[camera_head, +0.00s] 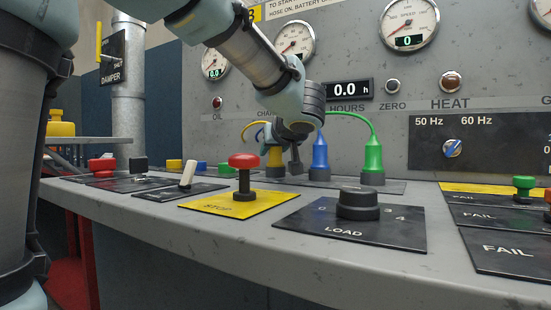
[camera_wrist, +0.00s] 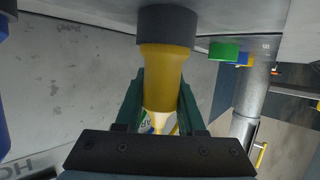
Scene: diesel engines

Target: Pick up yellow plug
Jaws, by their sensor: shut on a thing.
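The yellow plug (camera_head: 275,160) stands upright on the plate on the grey console, in the row with the blue plug (camera_head: 320,157) and green plug (camera_head: 372,157). My gripper (camera_head: 272,146) is around its upper part, partly hiding it in the head view. In the wrist view the yellow plug (camera_wrist: 166,65) is between the two green fingers of my gripper (camera_wrist: 161,88), which are shut on it. Its dark collar (camera_wrist: 167,25) is at the console surface; I cannot tell whether it is seated.
A red STOP button (camera_head: 244,161) and the black LOAD knob (camera_head: 357,203) stand in front of the plugs. The upright gauge panel (camera_head: 345,60) is close behind.

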